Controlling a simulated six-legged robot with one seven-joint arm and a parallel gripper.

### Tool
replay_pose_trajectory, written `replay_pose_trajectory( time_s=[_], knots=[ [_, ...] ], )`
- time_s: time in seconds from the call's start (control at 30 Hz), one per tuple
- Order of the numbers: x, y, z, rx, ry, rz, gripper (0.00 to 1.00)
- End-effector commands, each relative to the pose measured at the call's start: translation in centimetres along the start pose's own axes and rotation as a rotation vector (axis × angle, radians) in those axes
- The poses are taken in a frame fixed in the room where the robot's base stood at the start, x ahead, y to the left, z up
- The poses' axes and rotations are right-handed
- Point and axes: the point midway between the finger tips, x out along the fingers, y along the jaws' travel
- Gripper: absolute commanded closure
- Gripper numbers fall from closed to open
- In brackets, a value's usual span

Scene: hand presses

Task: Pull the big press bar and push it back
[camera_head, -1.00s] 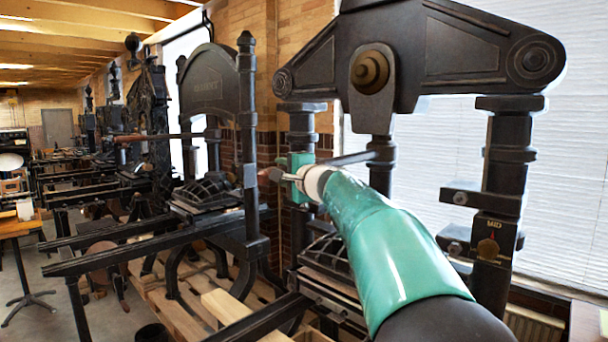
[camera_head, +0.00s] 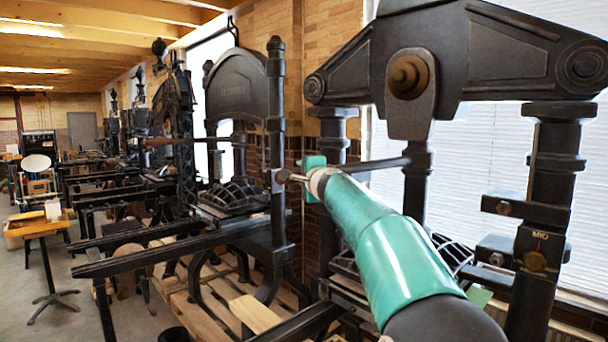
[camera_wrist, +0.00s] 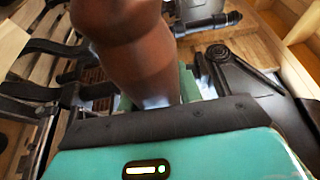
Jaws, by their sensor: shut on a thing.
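The big press (camera_head: 500,60) is a black iron hand press at the right of the head view. Its dark metal bar (camera_head: 375,165) runs leftward from the central column. My green arm reaches up to the bar's outer end. My gripper (camera_head: 311,181) is there, partly hidden behind my wrist. In the wrist view a thick brown handle (camera_wrist: 120,40) comes down between the green fingers of my gripper (camera_wrist: 158,98). The gripper is shut on this handle. The exact finger contact is partly hidden by the handle.
A second black press (camera_head: 240,90) stands close on the left, its rails (camera_head: 150,255) reaching toward me. Wooden pallets (camera_head: 215,300) lie beneath it. A small wooden table (camera_head: 38,228) stands farther left. Open floor (camera_head: 75,290) shows at the lower left.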

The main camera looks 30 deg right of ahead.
Motion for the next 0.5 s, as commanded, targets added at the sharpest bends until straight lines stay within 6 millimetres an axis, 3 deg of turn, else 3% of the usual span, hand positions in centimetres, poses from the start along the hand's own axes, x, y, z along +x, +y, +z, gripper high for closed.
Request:
replay_pose_trajectory(
  time_s=[0.17,0.2,0.3,0.5],
  knots=[
    [0.1,-0.14,0.43,0.002,-0.006,-0.003,1.0],
    [0.11,-0.14,0.45,0.002,-0.006,-0.003,0.63],
    [0.14,-0.13,0.49,0.002,-0.006,-0.003,0.44],
    [0.18,-0.07,0.49,0.002,-0.005,-0.001,0.44]
  ],
)
